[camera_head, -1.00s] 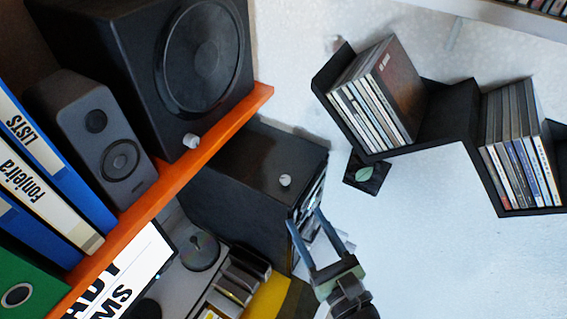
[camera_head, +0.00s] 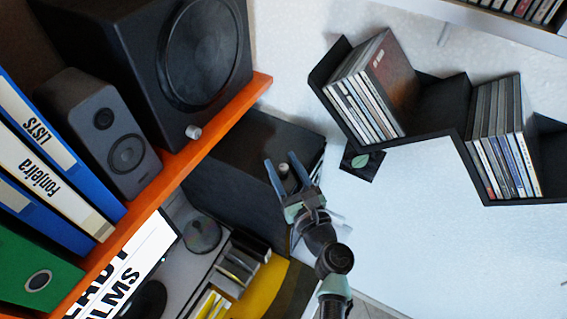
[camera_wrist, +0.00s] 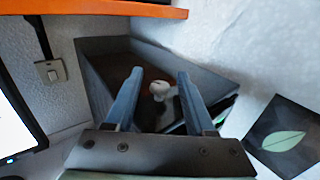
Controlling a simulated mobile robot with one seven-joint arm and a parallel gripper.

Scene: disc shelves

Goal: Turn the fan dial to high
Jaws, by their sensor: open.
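A small pale knob (camera_head: 283,170) stands on a dark box-shaped unit (camera_head: 238,165) below the orange shelf; I cannot tell from any label whether it is the fan dial. The wrist view shows the pale knob (camera_wrist: 159,88) between and beyond the fingers. My gripper (camera_head: 281,161) is open and empty, its two blue-grey fingers on either side of the knob in the head view. In the wrist view the fingertips (camera_wrist: 160,73) are spread apart. I cannot tell whether they touch it. Any markings around the knob are too small to read.
Another pale knob (camera_head: 193,131) is on the large black speaker on the orange shelf (camera_head: 215,125). A black wall plate with a green leaf (camera_head: 361,162) is to the right. Black disc shelves (camera_head: 440,105) hang on the wall. A screen (camera_head: 125,270) stands at lower left.

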